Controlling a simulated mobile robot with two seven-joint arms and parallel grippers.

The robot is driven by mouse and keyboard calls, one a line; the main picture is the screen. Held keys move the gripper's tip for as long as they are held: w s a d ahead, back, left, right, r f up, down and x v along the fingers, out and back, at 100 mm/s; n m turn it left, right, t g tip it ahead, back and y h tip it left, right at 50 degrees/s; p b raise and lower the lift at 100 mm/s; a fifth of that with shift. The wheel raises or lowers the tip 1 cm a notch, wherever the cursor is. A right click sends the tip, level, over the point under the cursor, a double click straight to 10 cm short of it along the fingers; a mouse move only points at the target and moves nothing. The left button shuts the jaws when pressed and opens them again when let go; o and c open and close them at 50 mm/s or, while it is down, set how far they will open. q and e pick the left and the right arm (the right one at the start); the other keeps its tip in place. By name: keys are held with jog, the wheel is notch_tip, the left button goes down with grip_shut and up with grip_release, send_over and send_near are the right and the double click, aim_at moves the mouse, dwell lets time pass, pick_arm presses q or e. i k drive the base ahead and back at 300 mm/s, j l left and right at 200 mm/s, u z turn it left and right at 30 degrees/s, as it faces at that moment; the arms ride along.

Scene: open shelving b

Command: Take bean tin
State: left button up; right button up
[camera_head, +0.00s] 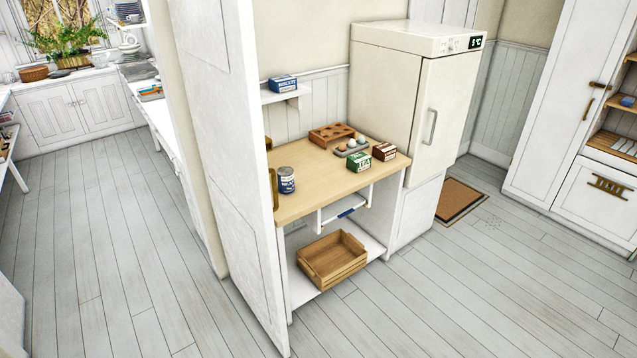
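A small tin (286,181) with a blue label and a silvery top stands upright at the left end of a wooden counter (322,180). It looks like the bean tin, but its lettering is too small to read surely. It stands apart from the other goods, close to a white upright panel (236,150) on its left. Neither of my grippers is in view.
Farther right on the counter are a green box (359,161), a brown box (384,151), an egg tray (352,147) and a wooden rack (332,134). A wooden crate (332,260) sits below. A fridge (400,100) stands right. The floor in front is clear.

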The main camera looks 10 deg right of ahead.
aim_at(285, 174)
jog(key=i+l+u, duration=0.1)
jog(key=u, duration=0.4)
jog(key=i+l+u, duration=0.2)
jog(key=u, duration=0.25)
jog(key=i+l+u, duration=0.3)
jog(key=l, duration=0.35)
jog(key=i+l+u, duration=0.15)
jog(key=i+l, duration=0.3)
jog(key=l, duration=0.2)
jog(key=i+l, duration=0.15)
jog(key=l, duration=0.2)
jog(key=i+l, duration=0.15)
jog(key=l, duration=0.2)
